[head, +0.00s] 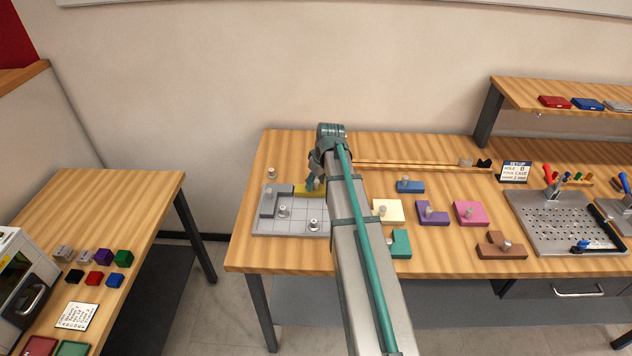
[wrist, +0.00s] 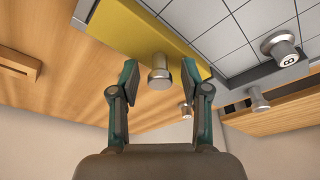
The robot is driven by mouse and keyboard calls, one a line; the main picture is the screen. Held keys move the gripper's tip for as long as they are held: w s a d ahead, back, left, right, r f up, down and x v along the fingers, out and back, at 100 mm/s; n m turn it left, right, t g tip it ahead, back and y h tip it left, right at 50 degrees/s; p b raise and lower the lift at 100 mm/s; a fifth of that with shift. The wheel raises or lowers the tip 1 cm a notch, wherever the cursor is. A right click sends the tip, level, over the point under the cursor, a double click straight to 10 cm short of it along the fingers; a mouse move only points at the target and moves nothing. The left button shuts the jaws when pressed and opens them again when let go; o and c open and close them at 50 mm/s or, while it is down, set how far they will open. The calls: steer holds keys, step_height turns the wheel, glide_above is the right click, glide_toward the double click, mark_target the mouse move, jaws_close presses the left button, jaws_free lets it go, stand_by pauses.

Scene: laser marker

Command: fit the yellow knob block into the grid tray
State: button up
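The yellow knob block (head: 301,190) lies along the back edge of the grid tray (head: 292,229), partly hidden by my arm in the head view. In the wrist view the yellow block (wrist: 186,42) runs along the edge of the tray's squares (wrist: 220,42), with grey rim showing past both ends. I cannot tell whether it sits fully down inside the rim. Its metal knob (wrist: 160,72) stands between the two fingers of my gripper (wrist: 160,80). The fingers are apart, with a visible gap on each side of the knob.
A grey knob block (head: 268,204) occupies the tray's left side. Numbered metal pegs (head: 283,211) stand on the tray. Cream (head: 389,215), purple (head: 432,217), pink (head: 470,214), blue (head: 410,187), teal (head: 401,246) and brown (head: 500,250) knob blocks lie to the right.

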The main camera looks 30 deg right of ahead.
steer(key=b+v, duration=0.2)
steer(key=v, duration=1)
steer(key=shift+r, duration=0.15)
stand_by(0.5)
